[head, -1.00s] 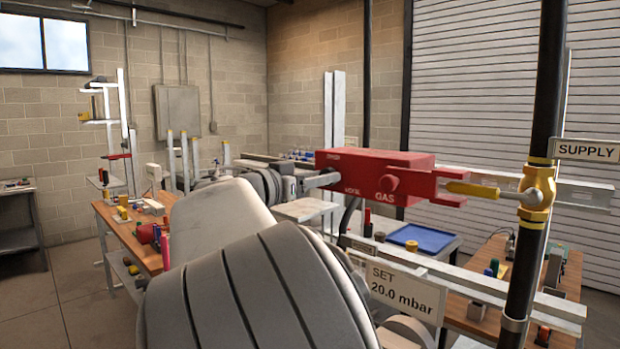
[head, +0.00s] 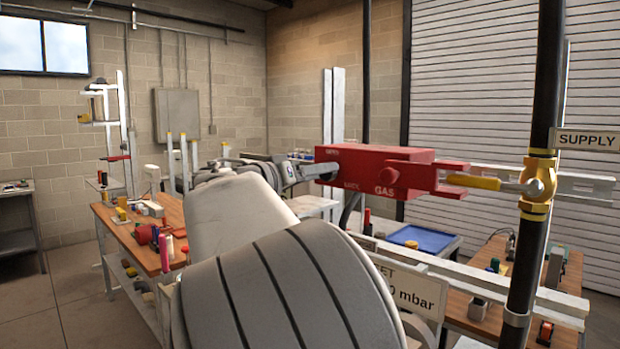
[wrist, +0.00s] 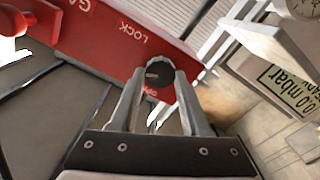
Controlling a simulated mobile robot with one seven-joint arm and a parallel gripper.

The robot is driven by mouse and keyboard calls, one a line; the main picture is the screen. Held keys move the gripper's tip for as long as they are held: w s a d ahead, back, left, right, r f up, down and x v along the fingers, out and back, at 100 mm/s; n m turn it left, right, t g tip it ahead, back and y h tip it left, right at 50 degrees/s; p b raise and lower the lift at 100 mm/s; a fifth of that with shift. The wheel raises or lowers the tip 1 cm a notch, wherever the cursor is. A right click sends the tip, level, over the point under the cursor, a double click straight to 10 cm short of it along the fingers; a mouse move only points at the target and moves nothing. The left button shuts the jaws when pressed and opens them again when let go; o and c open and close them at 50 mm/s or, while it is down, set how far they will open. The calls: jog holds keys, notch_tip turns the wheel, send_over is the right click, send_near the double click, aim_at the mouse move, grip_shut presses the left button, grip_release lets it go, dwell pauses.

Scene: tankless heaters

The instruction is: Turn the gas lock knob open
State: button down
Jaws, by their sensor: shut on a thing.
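The gas lock knob (wrist: 160,72) is a small dark ribbed knob on the end of the red GAS box (wrist: 112,48). In the wrist view, my gripper (wrist: 161,74) has one finger on each side of the knob and is shut on it. A short mark shows on the knob's face. The word LOCK is readable on the red face, and OPEN beside the knob is partly hidden by the fingers.
A yellow valve handle (head: 476,181) reaches from the box's right-hand fork to the brass valve (head: 538,186) on the black pipe (head: 548,90). A mbar sign (head: 410,292) stands below, partly covered by my arm.

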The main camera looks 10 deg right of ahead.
jog(key=shift+f+n+p, duration=0.15)
jog(key=shift+n+p, duration=1)
jog(key=shift+n, duration=5.15)
jog(key=shift+c, duration=1.9)
grip_release()
jog(key=shift+a, duration=0.1)
jog(key=v, duration=1.7)
jog(key=shift+a+b, duration=0.15)
jog(key=shift+b, duration=0.2)
